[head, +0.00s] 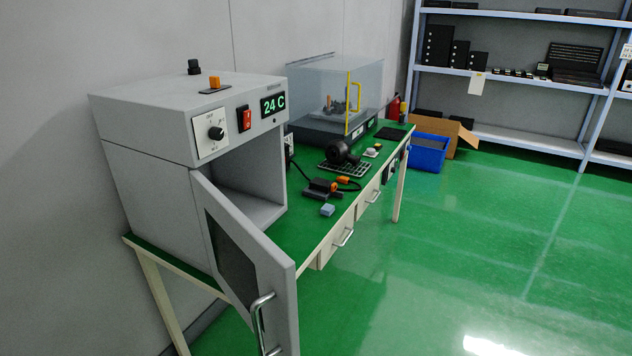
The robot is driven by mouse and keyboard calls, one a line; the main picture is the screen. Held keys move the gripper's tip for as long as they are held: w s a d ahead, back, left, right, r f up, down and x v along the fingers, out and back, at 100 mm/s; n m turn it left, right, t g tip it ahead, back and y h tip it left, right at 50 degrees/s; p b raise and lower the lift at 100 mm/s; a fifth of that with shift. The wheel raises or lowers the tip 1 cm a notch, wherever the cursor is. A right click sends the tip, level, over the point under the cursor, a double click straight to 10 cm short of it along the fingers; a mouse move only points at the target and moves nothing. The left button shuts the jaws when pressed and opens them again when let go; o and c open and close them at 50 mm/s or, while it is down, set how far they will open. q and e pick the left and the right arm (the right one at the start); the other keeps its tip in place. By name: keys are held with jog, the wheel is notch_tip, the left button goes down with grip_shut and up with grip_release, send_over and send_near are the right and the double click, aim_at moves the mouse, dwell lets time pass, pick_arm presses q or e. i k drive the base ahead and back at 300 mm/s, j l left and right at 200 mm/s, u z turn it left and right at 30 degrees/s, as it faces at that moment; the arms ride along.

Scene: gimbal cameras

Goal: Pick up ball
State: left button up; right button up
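I cannot pick out a ball for certain. A dark rounded object (338,150) sits on the green-topped workbench (312,232), by a black grid plate (345,169). Neither of my grippers is in view.
A grey oven (185,120) reading 24 C stands on the bench's near end, its door (245,265) swung open past the front edge. The right floor is clear.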

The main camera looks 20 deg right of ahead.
aim_at(337, 151)
jog(key=i+l+u, duration=0.1)
jog(key=i+l, duration=0.35)
jog(key=l, duration=0.25)
jog(key=i+l+u, duration=0.15)
jog(key=l, duration=0.2)
jog(key=i+l, duration=0.25)
jog(key=l, duration=0.15)
jog(key=i+u, duration=0.05)
